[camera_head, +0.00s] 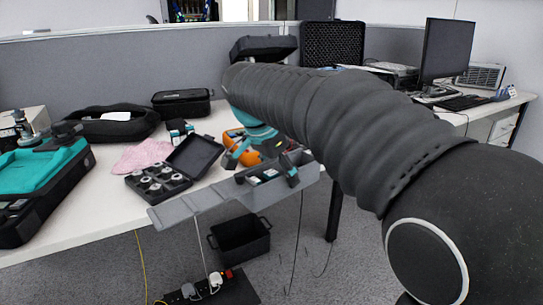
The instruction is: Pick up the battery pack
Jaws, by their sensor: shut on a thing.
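My gripper (262,172) is at the end of my black-sleeved arm, low over the grey tray at the table's front edge. Its teal-and-black fingers are spread around a thing and shut on it. What it holds is mostly hidden by the fingers and arm, so I cannot make out its shape; it appears to be the battery pack. No other battery pack can be clearly told apart in view.
The grey tray (185,208) juts past the white table (95,205). An open black case (160,182) of round metal parts, a pink cloth (143,154), an orange thing (232,138) and a teal-lined case (42,180) lie nearby. A black bin (240,240) stands below.

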